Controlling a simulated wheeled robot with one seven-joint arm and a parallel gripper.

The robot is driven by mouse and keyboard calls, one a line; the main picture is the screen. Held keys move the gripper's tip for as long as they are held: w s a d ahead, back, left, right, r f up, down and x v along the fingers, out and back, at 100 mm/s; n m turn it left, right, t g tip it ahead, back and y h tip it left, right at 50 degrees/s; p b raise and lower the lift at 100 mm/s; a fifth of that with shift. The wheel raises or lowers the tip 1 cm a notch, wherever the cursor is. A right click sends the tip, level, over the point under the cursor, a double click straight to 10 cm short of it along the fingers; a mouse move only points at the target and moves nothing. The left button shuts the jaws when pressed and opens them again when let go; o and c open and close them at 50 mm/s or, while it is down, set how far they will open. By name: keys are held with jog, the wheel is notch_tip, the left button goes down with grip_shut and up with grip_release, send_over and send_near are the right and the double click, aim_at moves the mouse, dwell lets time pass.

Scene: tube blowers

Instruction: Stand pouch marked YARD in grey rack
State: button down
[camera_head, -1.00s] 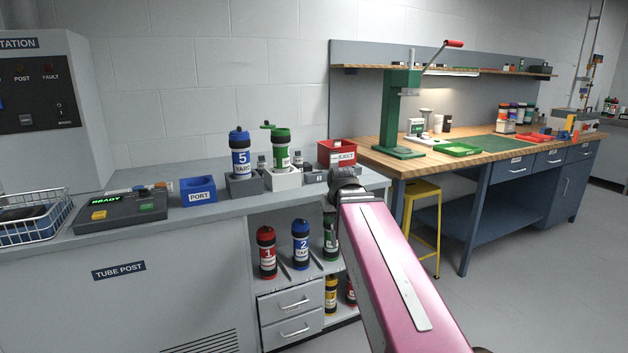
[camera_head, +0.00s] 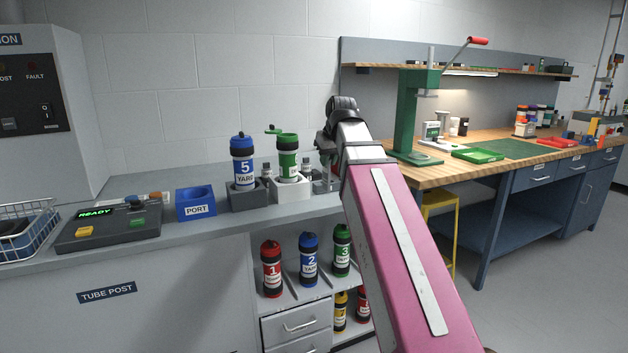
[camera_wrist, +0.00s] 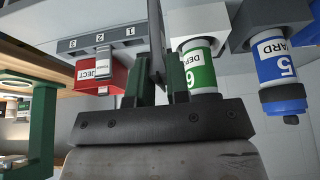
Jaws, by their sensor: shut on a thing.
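My gripper (camera_wrist: 160,88) is shut on a thin, flat grey thing (camera_wrist: 157,45), seen edge-on in the wrist view. It looks like the pouch, but no YARD lettering shows on it. The grey rack (camera_wrist: 100,42), marked 1, 2 and 3, appears upside down just left of the held thing. I cannot tell whether they touch. In the head view my gripper (camera_head: 328,150) is over the back right end of the counter, and the arm hides most of the rack.
A blue YARD tube (camera_head: 243,165) stands in a dark grey holder, and an open green tube (camera_head: 288,160) in a white holder. The red REJECT bin (camera_wrist: 98,78) is beside the rack. A blue PORT box (camera_head: 196,203) is farther left. The workbench is at right.

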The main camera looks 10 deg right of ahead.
jog(key=w+a+f, duration=0.4)
jog(key=w+f, duration=0.3)
jog(key=w, duration=0.5)
jog(key=shift+f, duration=0.2)
jog(key=c, duration=1.1)
grip_release()
jog(key=shift+f, duration=0.1)
